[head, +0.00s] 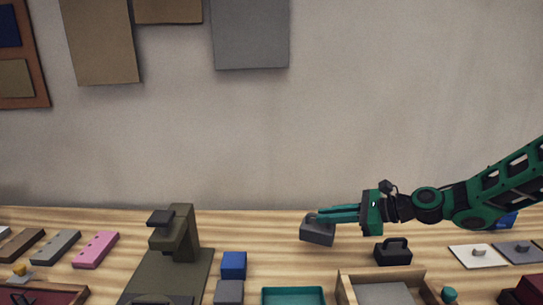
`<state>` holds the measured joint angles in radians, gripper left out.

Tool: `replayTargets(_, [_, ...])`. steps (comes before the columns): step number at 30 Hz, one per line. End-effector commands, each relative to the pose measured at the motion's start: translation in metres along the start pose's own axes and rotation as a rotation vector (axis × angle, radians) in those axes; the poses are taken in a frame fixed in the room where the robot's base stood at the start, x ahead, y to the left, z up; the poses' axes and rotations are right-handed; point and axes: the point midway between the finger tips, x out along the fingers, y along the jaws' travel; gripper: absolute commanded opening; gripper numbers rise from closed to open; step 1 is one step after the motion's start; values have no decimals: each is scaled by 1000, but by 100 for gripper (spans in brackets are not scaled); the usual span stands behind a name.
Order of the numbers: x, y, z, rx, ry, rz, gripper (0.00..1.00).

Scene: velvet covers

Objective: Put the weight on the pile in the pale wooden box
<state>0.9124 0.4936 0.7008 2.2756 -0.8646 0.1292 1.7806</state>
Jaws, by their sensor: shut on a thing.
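My gripper (318,217) reaches in from the right in the head view and is shut on a dark grey weight (318,234) by its top. I cannot tell whether the weight hangs just above the table or touches it. The pale wooden box (346,285) stands at the front, right of the held weight and nearer to me; its front is cut off by the picture's edge. A flat grey pile (388,294) lies inside it. My gripper and the weight are left of the box and behind it.
A black block with a handle (393,254) stands behind the box. A teal tray (293,297), a blue cube (233,264) and a grey block (229,291) stand left of the box. An olive press-like stand (182,240) is further left. White and grey plates (477,257) lie right.

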Motion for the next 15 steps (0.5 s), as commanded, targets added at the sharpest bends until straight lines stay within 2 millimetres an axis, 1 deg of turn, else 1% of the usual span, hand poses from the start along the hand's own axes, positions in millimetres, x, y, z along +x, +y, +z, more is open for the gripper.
replayTargets(4, [3,-18,-15,52,22,-125,0])
replayTargets(8, [1,-33,-31,98,46,-237,0])
replayTargets(15, [-12,-60,-64,184,92,-446,0])
